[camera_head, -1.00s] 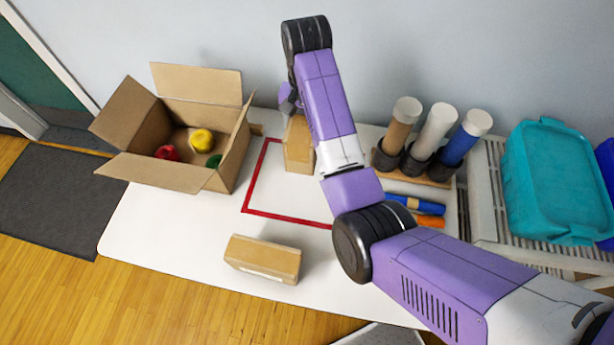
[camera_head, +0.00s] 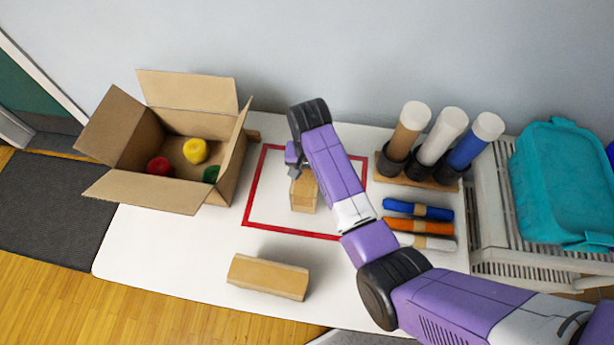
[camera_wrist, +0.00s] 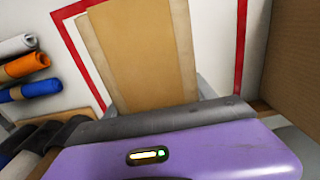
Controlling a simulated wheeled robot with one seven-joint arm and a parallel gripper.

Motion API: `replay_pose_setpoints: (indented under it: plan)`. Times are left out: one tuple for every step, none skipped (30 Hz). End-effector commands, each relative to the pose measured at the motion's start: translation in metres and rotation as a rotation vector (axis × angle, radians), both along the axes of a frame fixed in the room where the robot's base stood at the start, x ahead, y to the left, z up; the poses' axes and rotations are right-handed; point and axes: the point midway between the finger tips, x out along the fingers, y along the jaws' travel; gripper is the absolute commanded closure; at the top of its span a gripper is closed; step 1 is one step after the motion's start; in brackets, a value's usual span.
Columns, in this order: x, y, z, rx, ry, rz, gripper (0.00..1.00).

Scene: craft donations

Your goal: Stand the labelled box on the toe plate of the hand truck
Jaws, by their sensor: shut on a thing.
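My gripper (camera_head: 297,172) is shut on a small brown cardboard box (camera_head: 304,193), over the middle of a red-outlined square (camera_head: 290,234) on the white table. The held box also shows in the wrist view (camera_wrist: 145,50), inside the red lines. I cannot tell whether it touches the table. A second brown box (camera_head: 268,277) lies in front of the square, apart from my gripper. No label can be made out on either box now. The hand truck cannot be clearly identified; a grey surface (camera_head: 365,338) shows at the bottom edge.
An open carton (camera_head: 150,192) with coloured balls stands at the left. A rack of capped tubes (camera_head: 418,178) and several coloured rolls (camera_head: 418,227) are at the right. A teal bin (camera_head: 562,185) stands beyond them. The table's front left is clear.

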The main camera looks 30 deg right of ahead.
Motion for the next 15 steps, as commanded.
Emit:
replay_pose_setpoints:
  plan:
    - [-0.004,0.0,-0.01,0.0,0.003,0.0,0.97]
    - [-0.004,0.001,-0.015,0.0,0.001,0.0,0.97]
    - [-0.004,0.002,-0.02,0.0,0.001,0.0,0.97]
    - [-0.005,0.002,-0.024,-0.001,0.001,0.0,0.97]
    - [-0.005,0.003,-0.028,-0.001,0.001,0.0,0.97]
    - [-0.006,0.004,-0.032,0.0,0.0,0.0,0.97]
    - [-0.006,0.004,-0.034,0.0,0.0,0.0,0.97]
    - [-0.007,0.005,-0.035,0.0,0.0,0.0,0.97]
    - [-0.007,0.005,-0.036,0.0,0.0,-0.001,0.97]
    - [-0.007,0.005,-0.036,0.0,0.0,-0.001,0.97]
    - [-0.007,0.005,-0.035,0.0,0.0,-0.001,0.97]
    - [-0.007,0.005,-0.034,0.0,0.0,-0.001,0.97]
    - [-0.007,0.005,-0.034,0.0,0.0,-0.001,0.97]
    - [-0.007,0.005,-0.034,0.0,0.0,-0.001,0.97]
    - [-0.007,0.005,-0.034,0.0,0.0,-0.001,0.97]
